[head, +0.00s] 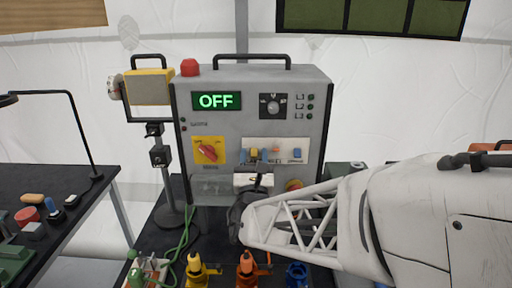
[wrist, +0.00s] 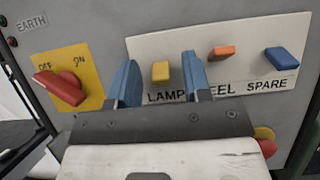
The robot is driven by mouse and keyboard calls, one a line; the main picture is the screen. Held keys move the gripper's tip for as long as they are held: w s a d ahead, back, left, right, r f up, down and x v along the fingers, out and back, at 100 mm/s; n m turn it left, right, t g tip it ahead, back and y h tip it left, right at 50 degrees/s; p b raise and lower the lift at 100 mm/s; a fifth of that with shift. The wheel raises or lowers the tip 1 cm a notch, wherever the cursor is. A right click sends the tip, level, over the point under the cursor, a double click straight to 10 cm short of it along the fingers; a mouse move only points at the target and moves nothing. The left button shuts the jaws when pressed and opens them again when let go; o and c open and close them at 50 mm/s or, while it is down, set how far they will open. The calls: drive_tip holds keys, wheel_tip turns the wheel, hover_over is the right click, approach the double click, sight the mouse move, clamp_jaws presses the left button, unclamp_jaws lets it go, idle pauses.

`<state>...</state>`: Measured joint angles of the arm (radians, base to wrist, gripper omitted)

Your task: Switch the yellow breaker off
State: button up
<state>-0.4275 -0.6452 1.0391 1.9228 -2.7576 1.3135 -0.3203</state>
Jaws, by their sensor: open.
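The yellow breaker (wrist: 161,71) is a small toggle on a white plate (wrist: 143,47), above the word LAMP in the wrist view. My gripper (wrist: 160,82) is open, with one blue finger on each side of the yellow breaker. A gap shows on both sides of it, and nothing is held. Its lever position is hard to tell. In the head view my gripper (head: 254,157) is at the breaker plate (head: 275,142) and partly covers it. The orange breaker (wrist: 221,53) and the blue SPARE breaker (wrist: 282,58) are to the right.
A red rotary switch (wrist: 58,88) on a yellow OFF/ON plate is left of the fingers. The grey control box (head: 217,123) has a green OFF display (head: 216,101), a dial (head: 272,106) and a red button (head: 190,67). Several coloured connectors stand below it.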

drive_tip(key=v, duration=0.7)
drive_tip(key=shift+s+f, duration=0.2)
drive_tip(key=shift+s, duration=0.15)
idle(0.4)
drive_tip(key=s+d+r+m+g+h, duration=0.2)
drive_tip(key=s+d+m+g+h, duration=0.1)
drive_tip(key=d+m+g+h, duration=1.2)
drive_tip(key=s+d+f+m+g+y, duration=0.4)
drive_tip(key=s+d+m+g+y, duration=0.25)
drive_tip(key=s+d+m, duration=0.55)
drive_tip(key=s+a+r+m+y, duration=0.1)
drive_tip(key=s+a+m+y, duration=0.5)
drive_tip(key=a+m+y, duration=0.1)
drive_tip(key=shift+a+m+y, duration=0.2)
drive_tip(key=shift+m+y, duration=0.55)
drive_tip(key=shift+m, duration=0.35)
